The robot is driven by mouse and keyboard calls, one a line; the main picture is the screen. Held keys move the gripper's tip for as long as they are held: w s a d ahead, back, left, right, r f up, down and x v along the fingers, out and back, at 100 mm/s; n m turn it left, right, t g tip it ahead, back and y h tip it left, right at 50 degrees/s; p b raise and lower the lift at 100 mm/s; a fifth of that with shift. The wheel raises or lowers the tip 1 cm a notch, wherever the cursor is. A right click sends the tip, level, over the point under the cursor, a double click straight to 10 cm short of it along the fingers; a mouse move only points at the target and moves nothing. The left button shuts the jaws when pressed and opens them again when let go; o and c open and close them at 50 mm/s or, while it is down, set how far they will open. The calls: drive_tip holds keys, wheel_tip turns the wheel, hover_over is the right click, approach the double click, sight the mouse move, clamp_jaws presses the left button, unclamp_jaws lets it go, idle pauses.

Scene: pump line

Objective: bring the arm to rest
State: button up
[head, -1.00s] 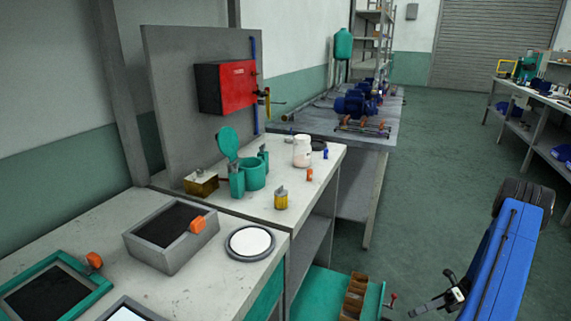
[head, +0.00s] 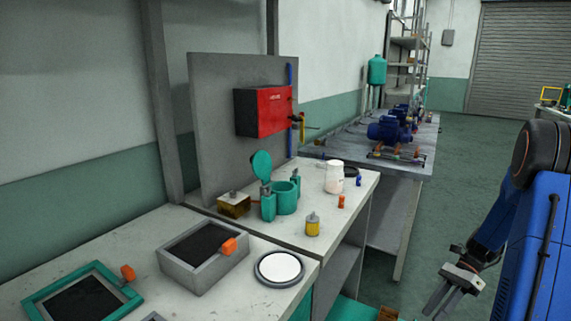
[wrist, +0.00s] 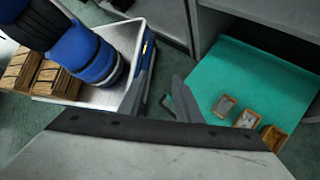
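My blue arm stands at the right of the head view, folded close to my body. My gripper (head: 440,298) hangs low in front of it, pointing down and left, clear of the bench. In the wrist view my gripper (wrist: 162,85) shows two dark fingers with a gap between them. Nothing is seen between the fingers, and they touch nothing that I can see.
A pale workbench (head: 130,240) runs along the left, bearing a grey box (head: 203,258) and teal cups (head: 285,198). A red cabinet (head: 262,111) hangs behind. The wrist view shows a teal surface (wrist: 250,75) with small boxes. Green floor (head: 465,160) is open beyond.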

drive_tip(key=s+a+r+n+t+h, duration=0.1)
drive_tip(key=s+a+r+n+h, duration=0.2)
drive_tip(key=s+a+r+n, duration=0.25)
drive_tip(key=s+a+r+n+t+h, duration=0.2)
drive_tip(key=a+r+n+h, duration=0.15)
drive_tip(key=a+r, duration=0.45)
drive_tip(key=s+a+r+n+t+h, duration=0.1)
drive_tip(key=s+a+r+n+t, duration=0.1)
drive_tip(key=s+n, duration=0.3)
drive_tip(key=s+a+r+n+t+h, duration=0.1)
drive_tip(key=s+a+r+n+t, duration=0.1)
drive_tip(key=s+r+n+t, duration=0.2)
drive_tip(key=shift+s+a+r+n, duration=0.45)
drive_tip(key=shift+s+n, duration=0.35)
drive_tip(key=shift+s, duration=0.3)
drive_tip(key=shift+d+h, duration=0.1)
drive_tip(key=shift+h, duration=0.15)
